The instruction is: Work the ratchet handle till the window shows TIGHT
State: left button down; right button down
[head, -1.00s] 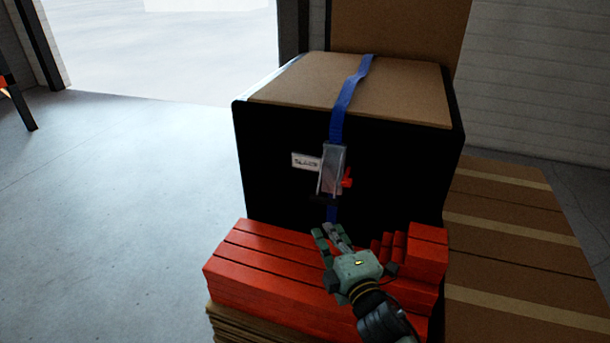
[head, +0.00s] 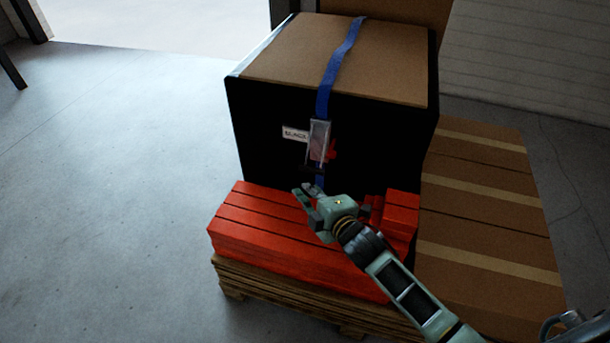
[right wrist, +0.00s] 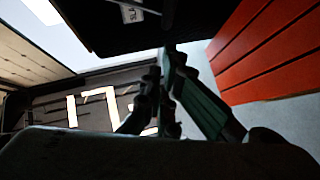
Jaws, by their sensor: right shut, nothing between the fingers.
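The ratchet (head: 319,140), a grey metal handle piece with a red part (head: 332,151) at its right, sits on a blue strap (head: 337,65) on the front of a black-sided box (head: 265,150). The small white window (head: 295,133) left of it appears to read SLACK. My right gripper (head: 304,193) is shut and empty, just below the ratchet and apart from the handle. In the right wrist view its fingers (right wrist: 168,60) point towards the box. My left gripper is not in view.
Red blocks (head: 265,225) lie on a wooden pallet (head: 290,295) in front of the box, below my right gripper. Brown cartons with pale tape bands (head: 480,205) stand at the right. Open grey floor (head: 110,200) lies to the left.

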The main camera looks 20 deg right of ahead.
jog(key=w+d+f, duration=0.1)
jog(key=w+f, duration=0.1)
jog(key=w, duration=0.5)
jog(key=shift+f, duration=0.15)
jog(key=shift+w+d+f, duration=0.1)
jog(key=shift+w, duration=0.05)
